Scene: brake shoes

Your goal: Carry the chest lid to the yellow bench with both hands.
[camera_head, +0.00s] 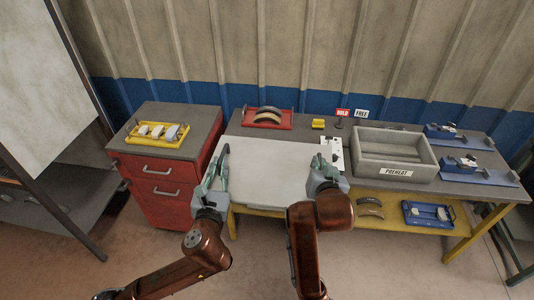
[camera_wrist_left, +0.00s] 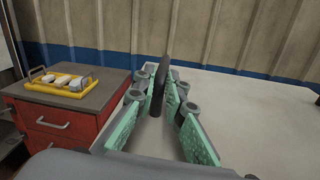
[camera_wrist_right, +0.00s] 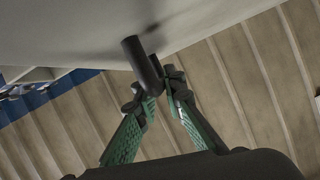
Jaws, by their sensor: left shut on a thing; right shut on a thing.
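The chest lid (camera_head: 268,165) is a wide pale grey panel, roughly level, in front of and over the left part of the yellow bench (camera_head: 470,188). I cannot tell whether it touches the bench. My left gripper (camera_head: 220,160) is shut on a dark bar-like handle (camera_wrist_left: 158,98) at the lid's left side. My right gripper (camera_head: 325,165) is shut on a dark round handle (camera_wrist_right: 138,62) at its right side. The grey open chest marked PREHEAT (camera_head: 395,172) stands on the bench, right of the lid.
A red cabinet (camera_head: 160,200) with a yellow tray (camera_head: 133,137) stands close at left. A red tray (camera_head: 285,122) with a curved shoe lies behind the lid. A white plate (camera_head: 334,146) and blue fixtures (camera_head: 490,177) are also on the bench. Below is a shelf with a blue tray (camera_head: 410,218).

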